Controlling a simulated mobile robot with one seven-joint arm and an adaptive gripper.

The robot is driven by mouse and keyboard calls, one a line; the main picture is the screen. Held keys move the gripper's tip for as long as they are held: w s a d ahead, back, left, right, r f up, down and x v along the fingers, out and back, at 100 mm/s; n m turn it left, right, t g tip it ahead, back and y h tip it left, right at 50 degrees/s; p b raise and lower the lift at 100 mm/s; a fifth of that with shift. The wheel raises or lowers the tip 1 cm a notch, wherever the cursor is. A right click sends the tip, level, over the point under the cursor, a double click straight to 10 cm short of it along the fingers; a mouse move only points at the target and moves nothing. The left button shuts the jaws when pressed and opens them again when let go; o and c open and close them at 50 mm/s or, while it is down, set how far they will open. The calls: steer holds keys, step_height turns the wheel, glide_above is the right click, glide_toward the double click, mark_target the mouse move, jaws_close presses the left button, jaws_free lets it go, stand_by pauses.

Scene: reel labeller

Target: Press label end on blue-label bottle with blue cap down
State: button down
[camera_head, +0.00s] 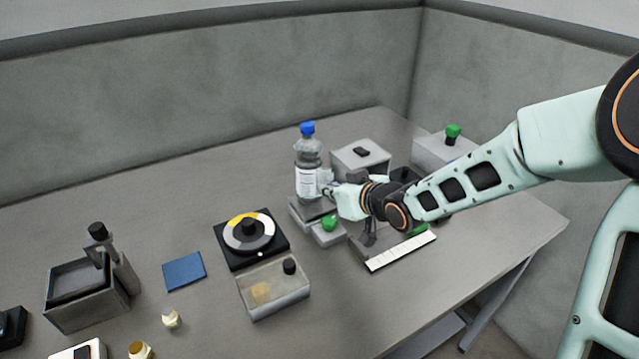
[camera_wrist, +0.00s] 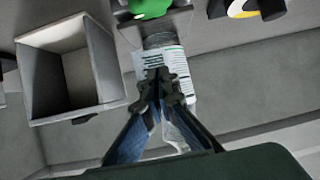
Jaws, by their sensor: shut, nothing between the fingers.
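The clear bottle (camera_head: 308,155) with a blue cap (camera_head: 307,128) stands upright on a low grey stand (camera_head: 297,212) in the head view. Its label (camera_head: 306,184) looks mostly white; a pale piece seems to stick out on its right side. My gripper (camera_head: 328,191) is at the bottle's right side at label height. In the wrist view my gripper (camera_wrist: 161,78) is shut and empty, its tips in front of the label (camera_wrist: 150,62), which shows green print. Whether the tips touch it I cannot tell. The fingers hide part of the label and bottle; the cap is not visible there.
A green knob (camera_head: 328,222) sits close below my gripper. A round dial unit (camera_head: 226,247), a clear-topped box (camera_head: 275,300) and a blue pad (camera_head: 184,271) lie left and front. A grey box (camera_head: 345,160) stands behind. An open grey bin (camera_wrist: 40,85) shows beside the bottle.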

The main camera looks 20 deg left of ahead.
steer(key=shift+w+a, duration=0.75)
steer(key=shift+a, duration=0.2)
stand_by(3.6)
steer(key=shift+w+d+p, duration=0.3)
steer(key=shift+w+d, duration=0.05)
steer(key=shift+w, duration=0.2)
stand_by(0.7)
steer(key=s+d+p, duration=0.1)
steer(key=s+d, duration=0.2)
steer(key=d, duration=0.1)
steer(key=shift+s+d+p, duration=0.35)
steer(key=shift+s+p, duration=0.05)
stand_by(0.6)
stand_by(0.3)
